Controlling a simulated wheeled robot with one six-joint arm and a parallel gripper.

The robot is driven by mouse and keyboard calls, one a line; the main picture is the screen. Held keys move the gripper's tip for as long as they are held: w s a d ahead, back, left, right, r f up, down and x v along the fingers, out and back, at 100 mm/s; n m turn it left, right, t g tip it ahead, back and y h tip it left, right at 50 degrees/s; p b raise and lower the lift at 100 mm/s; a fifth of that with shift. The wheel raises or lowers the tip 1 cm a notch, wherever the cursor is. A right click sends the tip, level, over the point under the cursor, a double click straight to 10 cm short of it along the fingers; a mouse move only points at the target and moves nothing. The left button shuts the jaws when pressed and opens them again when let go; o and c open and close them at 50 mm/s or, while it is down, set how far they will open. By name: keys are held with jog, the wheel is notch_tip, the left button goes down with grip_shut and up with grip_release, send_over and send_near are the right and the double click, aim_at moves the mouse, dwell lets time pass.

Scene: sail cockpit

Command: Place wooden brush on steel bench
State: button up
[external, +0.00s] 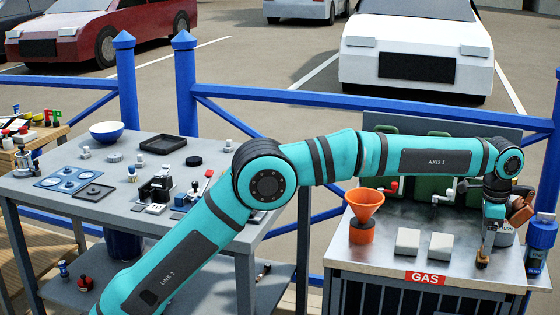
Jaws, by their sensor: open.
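The steel bench (385,247) is at the right, with a shiny metal top and a red GAS label on its front edge. My gripper (487,246) points down over the right part of this bench, near its front edge. It is open. A small tan-brown piece (482,259), which looks like the wooden brush, is at the fingertips, low at the bench top. The fingers partly cover it, and I cannot tell whether they touch it. Orange-brown blocks (521,209) show just right of my wrist; what they are is unclear.
An orange funnel (366,206) and two pale blocks (408,241) stand on the bench left of my gripper. Green cans (432,190) are behind. A grey table (50,187) at the left holds a blue bowl (106,131) and many small parts. A blue railing (290,97) runs behind.

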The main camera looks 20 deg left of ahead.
notch_tip(320, 180, up, 7)
jog(key=shift+r, duration=0.2)
